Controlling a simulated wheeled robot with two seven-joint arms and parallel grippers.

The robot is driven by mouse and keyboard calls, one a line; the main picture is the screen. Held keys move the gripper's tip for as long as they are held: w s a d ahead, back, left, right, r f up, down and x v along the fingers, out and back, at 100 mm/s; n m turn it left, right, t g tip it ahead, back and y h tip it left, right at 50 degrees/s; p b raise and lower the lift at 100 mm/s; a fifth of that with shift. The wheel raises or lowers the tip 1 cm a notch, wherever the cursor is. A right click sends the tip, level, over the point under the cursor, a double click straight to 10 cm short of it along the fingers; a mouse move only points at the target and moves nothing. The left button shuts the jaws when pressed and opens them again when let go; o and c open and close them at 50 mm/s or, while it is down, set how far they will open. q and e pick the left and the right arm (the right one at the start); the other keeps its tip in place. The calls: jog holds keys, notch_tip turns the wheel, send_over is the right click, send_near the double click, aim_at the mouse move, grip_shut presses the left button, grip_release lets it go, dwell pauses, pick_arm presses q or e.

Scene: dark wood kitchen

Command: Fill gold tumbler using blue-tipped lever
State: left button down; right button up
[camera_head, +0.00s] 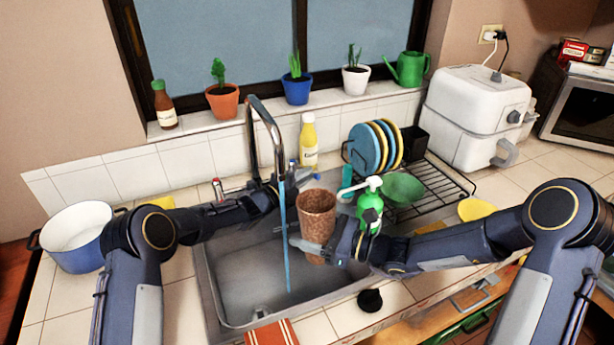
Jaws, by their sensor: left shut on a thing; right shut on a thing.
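The gold tumbler (316,204) is a speckled copper-brown cup, upright over the sink. My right gripper (318,243) is shut on its lower part. A blue stream of water (284,235) runs from the tall chrome faucet (268,122) down into the sink. The stream passes just left of the tumbler, apart from its mouth as seen here. My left gripper (296,180) is behind the stream, at the right of the faucet base, shut on the blue-tipped lever (292,164). The lever is mostly hidden by the gripper. A red-tipped lever (217,186) stands left of the faucet.
The steel sink (240,288) is empty below. A green soap bottle (369,208) stands close to my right gripper. A dish rack (440,180) holds plates and a green bowl (404,189).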

dwell(0.3)
pick_arm(q)
jog(key=c, duration=1.4)
grip_release()
jog(key=shift+o, duration=0.2)
jog(key=shift+r, duration=0.1)
